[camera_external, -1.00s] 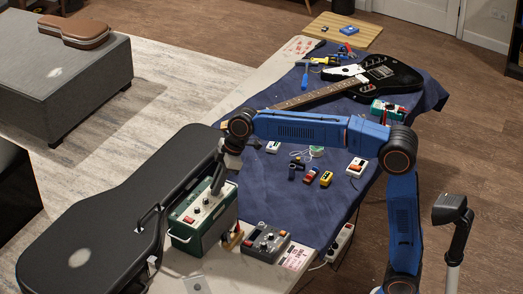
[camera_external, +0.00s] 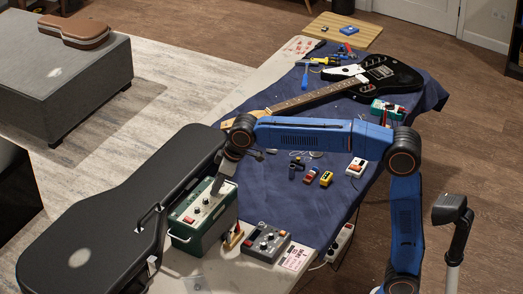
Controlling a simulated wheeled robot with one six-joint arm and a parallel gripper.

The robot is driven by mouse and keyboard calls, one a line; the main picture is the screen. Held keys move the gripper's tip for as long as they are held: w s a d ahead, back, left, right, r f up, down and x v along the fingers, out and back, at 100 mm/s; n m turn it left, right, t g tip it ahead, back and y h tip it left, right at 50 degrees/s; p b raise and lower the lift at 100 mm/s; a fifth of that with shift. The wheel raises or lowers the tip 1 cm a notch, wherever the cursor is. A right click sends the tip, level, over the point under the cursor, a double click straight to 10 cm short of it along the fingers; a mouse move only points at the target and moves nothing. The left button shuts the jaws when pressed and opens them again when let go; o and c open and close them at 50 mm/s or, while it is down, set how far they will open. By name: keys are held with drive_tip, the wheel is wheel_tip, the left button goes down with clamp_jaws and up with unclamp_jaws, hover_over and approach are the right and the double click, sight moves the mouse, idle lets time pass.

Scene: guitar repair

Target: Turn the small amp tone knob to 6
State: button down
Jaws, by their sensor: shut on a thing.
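The small amp (camera_external: 190,236) is a green box with a pale control panel on top. It stands at the front left of the table, beside the black guitar case. A red part and knobs show on the panel (camera_external: 192,216). My gripper (camera_external: 216,192) points down at the far end of this panel, and its jaws are shut on a knob there. The gripper hides that knob, and its number marks are too small to read.
The guitar case (camera_external: 115,215) lies left of the amp. A grey pedal (camera_external: 266,241) stands to its right. Several small pedals and a black guitar (camera_external: 372,75) lie on the blue cloth (camera_external: 270,205).

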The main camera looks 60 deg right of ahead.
drive_tip(key=shift+m, duration=0.6)
drive_tip(key=c, duration=1.7)
unclamp_jaws()
drive_tip(key=v, duration=1.7)
drive_tip(key=shift+s+a+r, duration=0.1)
drive_tip(key=shift+s+a, duration=0.25)
